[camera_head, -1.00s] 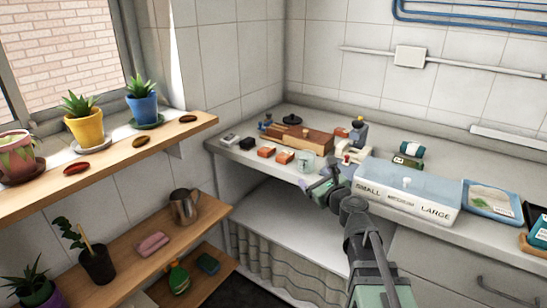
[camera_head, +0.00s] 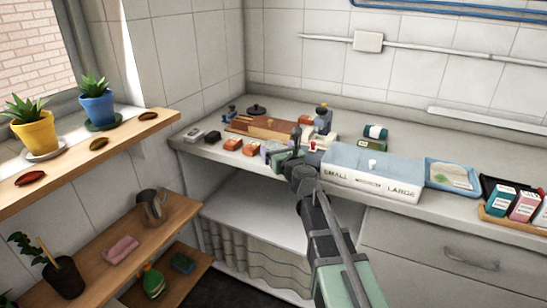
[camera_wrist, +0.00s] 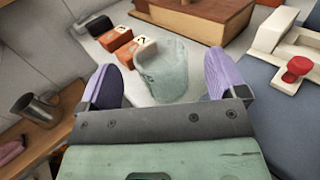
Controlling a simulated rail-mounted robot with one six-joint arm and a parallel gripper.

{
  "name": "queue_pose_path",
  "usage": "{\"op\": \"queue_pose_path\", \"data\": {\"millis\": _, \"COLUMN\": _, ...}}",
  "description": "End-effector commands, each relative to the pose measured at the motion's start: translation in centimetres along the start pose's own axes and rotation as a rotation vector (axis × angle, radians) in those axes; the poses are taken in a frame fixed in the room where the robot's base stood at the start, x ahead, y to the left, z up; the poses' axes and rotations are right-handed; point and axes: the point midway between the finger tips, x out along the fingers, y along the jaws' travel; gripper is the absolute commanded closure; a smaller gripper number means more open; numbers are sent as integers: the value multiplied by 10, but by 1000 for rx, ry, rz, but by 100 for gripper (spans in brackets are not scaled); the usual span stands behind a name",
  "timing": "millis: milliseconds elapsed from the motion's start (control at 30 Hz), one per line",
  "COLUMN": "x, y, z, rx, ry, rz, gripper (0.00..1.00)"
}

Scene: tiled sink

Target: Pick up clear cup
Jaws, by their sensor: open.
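The clear cup (camera_wrist: 163,75) stands upright on the counter in the wrist view, between and just beyond the two purple fingers of my gripper (camera_wrist: 165,85). The fingers are spread apart, one on each side of the cup, and no contact with it shows. In the head view my gripper (camera_head: 281,157) is over the counter's front edge, and my arm and gripper hide most or all of the cup.
Orange blocks (camera_head: 233,144) lie left of the cup. A wooden box (camera_head: 262,126) is behind it. A white device with a red knob (camera_wrist: 298,66) is at the right. A container marked SMALL and LARGE (camera_head: 375,183) stands further right. A metal pitcher (camera_head: 152,205) is on the lower shelf.

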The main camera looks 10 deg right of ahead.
Motion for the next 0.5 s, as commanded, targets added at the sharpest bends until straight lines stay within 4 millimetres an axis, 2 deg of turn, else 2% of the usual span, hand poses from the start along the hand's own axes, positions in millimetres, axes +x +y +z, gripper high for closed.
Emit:
{"op": "queue_pose_path", "data": {"millis": 33, "x": 13, "y": -1, "z": 1, "rx": 0, "ry": 0, "rz": 1, "gripper": 10}}
{"op": "queue_pose_path", "data": {"millis": 167, "x": 37, "y": -1, "z": 0, "rx": 0, "ry": 1, "rz": 0, "gripper": 10}}
{"op": "queue_pose_path", "data": {"millis": 400, "x": 39, "y": 0, "z": 0, "rx": 0, "ry": 1, "rz": -1, "gripper": 10}}
{"op": "queue_pose_path", "data": {"millis": 500, "x": 39, "y": 0, "z": 0, "rx": 0, "ry": 1, "rz": -1, "gripper": 25}}
